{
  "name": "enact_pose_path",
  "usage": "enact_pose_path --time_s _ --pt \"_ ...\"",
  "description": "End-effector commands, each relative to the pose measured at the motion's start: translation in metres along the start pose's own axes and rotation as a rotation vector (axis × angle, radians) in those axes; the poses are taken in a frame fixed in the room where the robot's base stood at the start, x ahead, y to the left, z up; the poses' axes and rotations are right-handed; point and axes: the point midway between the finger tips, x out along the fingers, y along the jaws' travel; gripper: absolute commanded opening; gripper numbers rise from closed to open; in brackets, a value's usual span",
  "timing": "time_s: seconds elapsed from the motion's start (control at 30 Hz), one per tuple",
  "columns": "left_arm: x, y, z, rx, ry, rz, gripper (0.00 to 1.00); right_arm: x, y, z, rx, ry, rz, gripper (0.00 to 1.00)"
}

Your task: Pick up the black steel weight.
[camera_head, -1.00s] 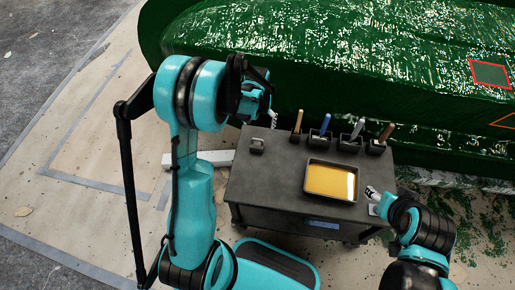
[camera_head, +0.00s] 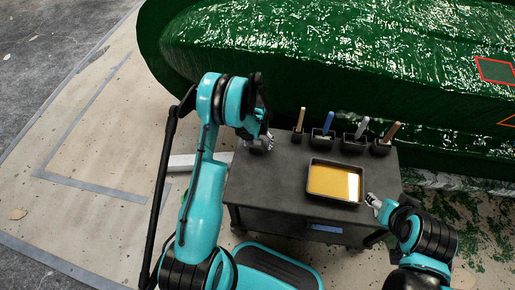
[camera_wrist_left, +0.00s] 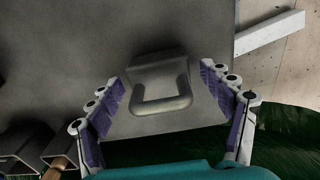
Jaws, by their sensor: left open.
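The black steel weight (camera_wrist_left: 157,76), a dark block with a loop handle, sits on the dark cart top (camera_head: 280,180). In the left wrist view it lies between the two spread finger rows of my left gripper (camera_wrist_left: 165,95), with clear gaps on both sides. In the head view my left gripper (camera_head: 265,141) is over the cart's far left corner and partly hides the weight. The left gripper is open and holds nothing. My right gripper (camera_head: 373,202) is at the cart's right edge near the tray; its fingers are too small to read.
A tray of yellow liquid (camera_head: 334,181) lies on the cart's right half. Several holders with upright tools, one with a blue handle (camera_head: 328,122), line the back edge. The green hull mould (camera_head: 330,60) rises behind the cart. The cart's front left is clear.

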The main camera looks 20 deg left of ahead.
Motion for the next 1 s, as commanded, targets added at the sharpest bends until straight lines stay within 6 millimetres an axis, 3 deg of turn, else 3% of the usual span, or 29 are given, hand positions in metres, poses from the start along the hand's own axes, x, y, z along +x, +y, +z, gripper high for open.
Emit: enact_pose_path --time_s 0.23,0.53,1.0 --pt "0.003 0.0 0.0 0.0 0.0 0.0 0.8 0.001 0.0 0.0 0.0 0.0 0.0 0.54" --pt "0.003 0.0 0.0 0.0 0.0 0.0 0.01 0.001 0.0 0.001 0.0 0.0 0.0 0.54" --pt "-0.006 0.0 0.0 0.0 0.0 0.0 0.0 -0.003 0.0 -0.003 0.0 0.0 0.0 0.54"
